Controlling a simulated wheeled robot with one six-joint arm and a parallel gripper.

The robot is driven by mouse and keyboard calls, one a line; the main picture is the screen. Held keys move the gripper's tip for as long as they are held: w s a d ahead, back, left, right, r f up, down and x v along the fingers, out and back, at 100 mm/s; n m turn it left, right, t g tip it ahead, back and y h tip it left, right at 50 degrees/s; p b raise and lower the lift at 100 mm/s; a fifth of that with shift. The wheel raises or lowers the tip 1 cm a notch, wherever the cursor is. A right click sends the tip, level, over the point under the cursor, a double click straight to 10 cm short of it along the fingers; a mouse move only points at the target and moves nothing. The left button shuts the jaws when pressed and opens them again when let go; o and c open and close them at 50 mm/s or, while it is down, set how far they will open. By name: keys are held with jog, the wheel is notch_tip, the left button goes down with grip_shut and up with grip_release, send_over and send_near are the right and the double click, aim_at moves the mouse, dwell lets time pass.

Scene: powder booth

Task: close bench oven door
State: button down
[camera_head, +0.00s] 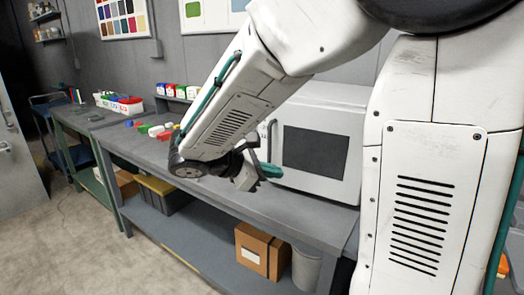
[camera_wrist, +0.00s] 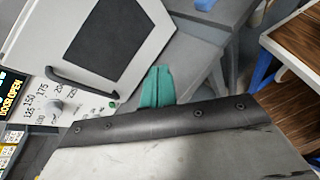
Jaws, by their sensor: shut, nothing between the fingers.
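The white bench oven (camera_head: 345,105) stands on the grey workbench, with its front toward me. Its door has a dark window (camera_head: 315,150) and an upright dark handle (camera_head: 270,140) at the left edge. In the wrist view the door (camera_wrist: 150,30), its handle (camera_wrist: 82,88) and the dial panel (camera_wrist: 75,115) show. A display (camera_wrist: 10,95) there reads "DOOR OPEN"; how far the door stands ajar is hard to tell. My gripper (camera_head: 268,171) is shut and empty, its teal fingers in front of the door's lower left part. It also shows in the wrist view (camera_wrist: 156,82), beside the door; contact cannot be told.
The workbench (camera_head: 215,190) carries small coloured blocks (camera_head: 150,129) left of my arm. Its lower shelf holds a cardboard box (camera_head: 255,252) and a grey bin (camera_head: 305,268). Open floor (camera_head: 90,250) lies in front at left. Brown shelving (camera_wrist: 295,40) shows at right in the wrist view.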

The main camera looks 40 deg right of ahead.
jog(key=w+a+f+n+t+h, duration=0.1)
jog(key=w+a+n+t+h, duration=0.1)
jog(key=w+n+t, duration=0.3)
jog(key=w+a+f+n+h, duration=0.2)
jog(key=w+a+n+h, duration=0.1)
jog(key=w, duration=0.5)
send_near(274, 141)
jog(key=s+d, duration=0.1)
jog(key=d, duration=0.2)
jog(key=shift+a+f+t, duration=0.1)
jog(key=shift+a+t, duration=0.05)
jog(key=shift+t, duration=0.25)
jog(key=w+d+g, duration=0.1)
jog(key=w+d, duration=0.1)
jog(key=shift+d+m+g, duration=0.3)
jog(key=shift+m+g, duration=0.1)
jog(key=shift+w+d, duration=0.15)
jog(key=shift+w, duration=0.05)
